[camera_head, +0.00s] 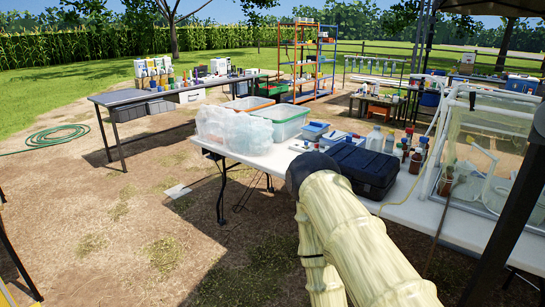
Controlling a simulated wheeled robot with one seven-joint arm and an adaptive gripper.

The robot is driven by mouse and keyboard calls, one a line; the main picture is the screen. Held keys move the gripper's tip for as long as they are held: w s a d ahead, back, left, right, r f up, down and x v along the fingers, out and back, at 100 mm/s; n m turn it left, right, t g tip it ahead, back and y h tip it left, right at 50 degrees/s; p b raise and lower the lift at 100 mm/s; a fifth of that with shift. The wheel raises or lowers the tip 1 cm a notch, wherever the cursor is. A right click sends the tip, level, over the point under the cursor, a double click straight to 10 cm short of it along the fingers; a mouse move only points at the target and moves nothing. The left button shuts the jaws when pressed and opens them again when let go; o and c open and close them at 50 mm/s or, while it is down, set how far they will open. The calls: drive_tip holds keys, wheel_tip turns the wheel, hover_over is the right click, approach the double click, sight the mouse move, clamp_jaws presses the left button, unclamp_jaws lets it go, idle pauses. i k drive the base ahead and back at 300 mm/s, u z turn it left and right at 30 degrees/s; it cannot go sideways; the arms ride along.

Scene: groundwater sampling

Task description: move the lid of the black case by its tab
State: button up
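The black case (368,168) sits on the white folding table, right of the picture's middle. Its lid looks closed, and I cannot make out the tab at this size. My cream, ribbed arm rises from the bottom, and its dark rounded joint overlaps the case's left front corner from this view. My gripper does not show; it may be hidden behind that joint. I cannot tell whether it touches the case.
The white table (246,160) also holds a clear plastic bag (233,131), a green-rimmed bin (283,121), small blue boxes and several bottles behind the case. A clear framed enclosure (488,140) stands at right. Open dirt ground lies left, with a green hose (57,137).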

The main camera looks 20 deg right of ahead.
sight(376, 169)
drive_tip(key=i, duration=2.2)
drive_tip(key=z, duration=1.3)
